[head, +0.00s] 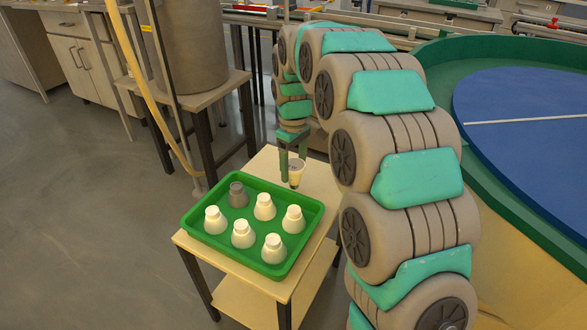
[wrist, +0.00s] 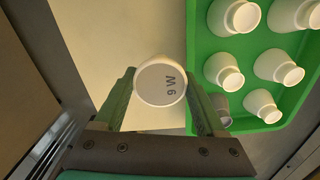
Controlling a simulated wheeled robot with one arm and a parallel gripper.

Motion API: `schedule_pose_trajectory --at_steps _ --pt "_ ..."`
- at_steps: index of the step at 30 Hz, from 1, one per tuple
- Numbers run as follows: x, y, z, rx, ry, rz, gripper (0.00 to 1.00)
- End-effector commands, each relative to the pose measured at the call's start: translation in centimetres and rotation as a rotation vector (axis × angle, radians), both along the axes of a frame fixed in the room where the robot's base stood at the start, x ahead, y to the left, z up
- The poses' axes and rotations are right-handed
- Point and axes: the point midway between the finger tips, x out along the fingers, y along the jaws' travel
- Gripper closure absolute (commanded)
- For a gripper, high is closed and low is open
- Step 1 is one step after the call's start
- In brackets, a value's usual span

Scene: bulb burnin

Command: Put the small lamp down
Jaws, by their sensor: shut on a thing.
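My gripper (head: 291,168) is shut on a small white lamp (head: 296,176), just beyond the back right corner of the green tray. The lamp appears held above the bare wooden table top; the exact gap is hard to tell. The green tray (head: 188,226) holds several white lamps, such as one at the front (head: 274,250), and one grey lamp (head: 238,195) at its back left.
The tray stands on a small wooden table (head: 330,185) with bare top behind and right of it. A stool with a large grey cylinder (head: 190,45) stands behind left. A round green-rimmed table with a blue top (head: 520,100) is at right.

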Motion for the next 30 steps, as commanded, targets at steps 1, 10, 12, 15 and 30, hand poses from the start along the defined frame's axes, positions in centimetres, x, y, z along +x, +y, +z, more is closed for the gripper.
schedule_pose_trajectory --at_steps 1,10,12,15,30 --pt "-0.08 -0.03 -0.65 -0.001 0.004 0.0 0.83" --pt "0.0 -0.01 -1.12 0.0 0.0 0.0 0.83" --pt "-0.01 -0.01 -1.29 0.0 0.0 0.0 0.83" --pt "0.01 -0.01 -1.37 0.0 0.0 0.0 0.21" --pt "0.0 0.0 -1.02 0.0 0.0 0.0 0.0"
